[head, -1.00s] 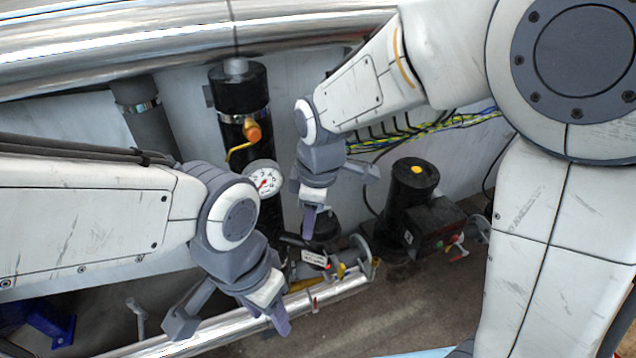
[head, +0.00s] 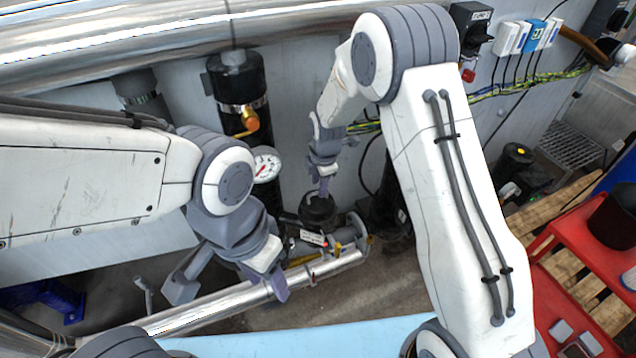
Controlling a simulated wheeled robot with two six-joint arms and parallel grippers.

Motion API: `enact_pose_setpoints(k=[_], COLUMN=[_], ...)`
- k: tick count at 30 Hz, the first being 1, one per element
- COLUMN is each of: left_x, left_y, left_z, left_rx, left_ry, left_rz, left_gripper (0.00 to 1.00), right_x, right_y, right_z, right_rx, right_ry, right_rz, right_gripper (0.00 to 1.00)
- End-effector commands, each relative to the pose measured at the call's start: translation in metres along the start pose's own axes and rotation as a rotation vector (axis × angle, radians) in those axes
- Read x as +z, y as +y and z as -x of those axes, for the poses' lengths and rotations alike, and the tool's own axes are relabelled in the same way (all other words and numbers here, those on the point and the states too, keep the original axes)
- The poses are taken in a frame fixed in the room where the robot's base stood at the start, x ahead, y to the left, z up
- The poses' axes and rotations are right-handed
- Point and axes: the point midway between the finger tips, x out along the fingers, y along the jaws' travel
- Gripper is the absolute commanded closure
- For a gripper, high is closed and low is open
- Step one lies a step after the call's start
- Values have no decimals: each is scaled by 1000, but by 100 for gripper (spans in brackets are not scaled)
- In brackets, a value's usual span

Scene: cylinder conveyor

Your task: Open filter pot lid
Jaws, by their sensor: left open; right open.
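A dark round pot (head: 318,210) stands behind the silver pipe, low in the middle of the head view. It looks like the filter pot, and my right gripper hides part of its top. My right gripper (head: 325,187) is open and points down just above the pot. I cannot tell whether it touches the lid. My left gripper (head: 232,288) is open and empty, with its fingers spread over the silver pipe, left of and nearer than the pot.
A white dial gauge (head: 265,165) and a tall black cylinder with an orange handle (head: 250,121) stand behind and left of the pot. A valve (head: 350,238) on the silver pipe (head: 213,305) sits close in front. A red cart (head: 569,281) is at right.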

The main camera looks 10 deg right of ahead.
Motion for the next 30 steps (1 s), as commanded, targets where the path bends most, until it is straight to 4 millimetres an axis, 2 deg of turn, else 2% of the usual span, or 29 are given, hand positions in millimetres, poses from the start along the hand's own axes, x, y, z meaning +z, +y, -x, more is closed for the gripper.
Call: enact_pose_setpoints(k=[6,15,17,18,19,30], left_x=[0,0,0,0,0,0], left_y=[0,0,0,0,0,0], left_z=[7,7,7,7,7,7], left_rx=[0,0,0,0,0,0], left_ry=[0,0,0,0,0,0], left_rz=[-1,-1,-1,-1,-1,-1], left_gripper=[50,50,50,50,50,50], right_x=[0,0,0,0,0,0], right_y=[0,0,0,0,0,0], right_z=[-17,-20,-20,-20,-20,-19], right_rx=[-1,1,1,0,0,0], right_ry=[0,0,0,0,0,0], right_rz=[0,-1,-1,-1,-1,-1], right_gripper=[58,58,81,96,100,100])
